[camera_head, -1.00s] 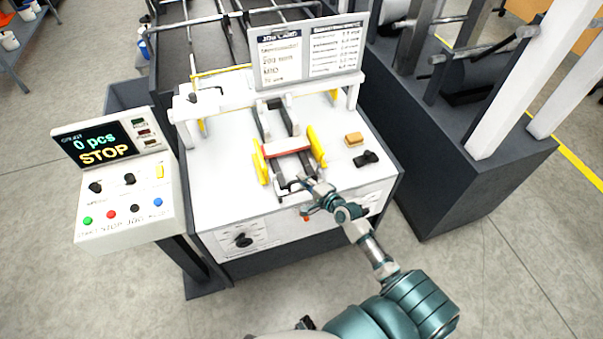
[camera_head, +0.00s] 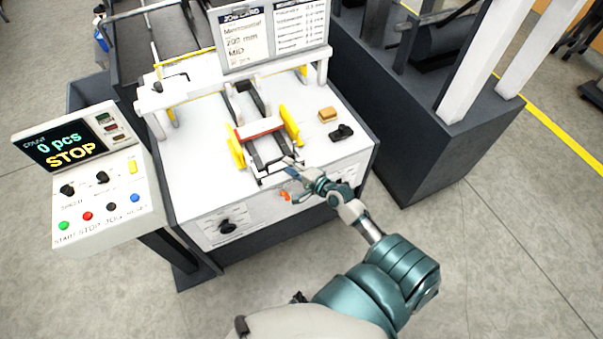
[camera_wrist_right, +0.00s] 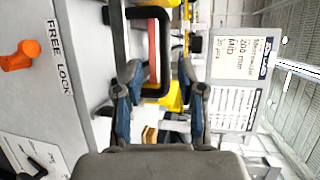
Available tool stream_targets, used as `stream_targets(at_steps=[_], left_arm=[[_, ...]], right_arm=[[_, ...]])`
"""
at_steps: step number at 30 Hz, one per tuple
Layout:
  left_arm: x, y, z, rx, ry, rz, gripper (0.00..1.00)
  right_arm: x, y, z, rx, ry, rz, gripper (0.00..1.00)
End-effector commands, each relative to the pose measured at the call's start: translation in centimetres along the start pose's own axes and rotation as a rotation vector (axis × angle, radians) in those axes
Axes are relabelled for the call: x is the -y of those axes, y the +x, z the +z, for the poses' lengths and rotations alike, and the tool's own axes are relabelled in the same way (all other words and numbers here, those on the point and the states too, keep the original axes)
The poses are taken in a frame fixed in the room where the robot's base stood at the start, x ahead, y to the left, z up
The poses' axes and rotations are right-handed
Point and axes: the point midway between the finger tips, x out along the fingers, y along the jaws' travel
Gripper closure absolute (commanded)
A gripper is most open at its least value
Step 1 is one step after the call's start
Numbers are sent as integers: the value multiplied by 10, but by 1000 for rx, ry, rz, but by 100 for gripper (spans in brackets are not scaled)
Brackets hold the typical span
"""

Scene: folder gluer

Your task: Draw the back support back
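The back support appears to be a black U-shaped bar frame (camera_head: 264,181) at the front of the white feed table, just in front of a red-and-white carton stack (camera_head: 258,128). In the right wrist view the black frame (camera_wrist_right: 149,93) shows as a rounded loop ahead of the fingers. My right gripper (camera_head: 289,166) is at the frame's front right corner. Its two fingers (camera_wrist_right: 162,84) are apart, with the loop's near end between or just beyond their tips; contact is unclear. An orange lever (camera_wrist_right: 18,56) sits beside a FREE LOCK label. My left gripper is not seen.
Yellow side guides (camera_head: 290,126) flank the stack. A small tan block (camera_head: 327,115) and a black object (camera_head: 342,132) lie to the right on the table. A control panel (camera_head: 85,180) reading STOP stands at the left. A job card (camera_head: 272,36) stands behind.

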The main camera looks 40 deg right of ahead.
Motion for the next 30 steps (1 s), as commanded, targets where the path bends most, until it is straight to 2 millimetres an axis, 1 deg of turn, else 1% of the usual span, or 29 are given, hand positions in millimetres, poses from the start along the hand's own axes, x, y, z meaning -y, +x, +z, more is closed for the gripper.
stream_targets(at_steps=[1, 6, 9, 12, 16, 30], left_arm=[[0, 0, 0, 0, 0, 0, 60], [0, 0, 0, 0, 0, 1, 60], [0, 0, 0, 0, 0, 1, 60], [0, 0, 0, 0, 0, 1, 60], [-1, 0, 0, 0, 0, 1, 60], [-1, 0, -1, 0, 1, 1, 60]], right_arm=[[-1, -13, 1, 1, -1, 4, 61], [-2, -48, 0, 2, -1, 6, 61], [-3, -61, 0, 2, 0, 6, 61], [-2, -69, 0, 2, 0, 5, 61], [-2, -72, 0, 2, 1, 3, 61], [-2, -71, 0, 2, 1, 3, 61]])
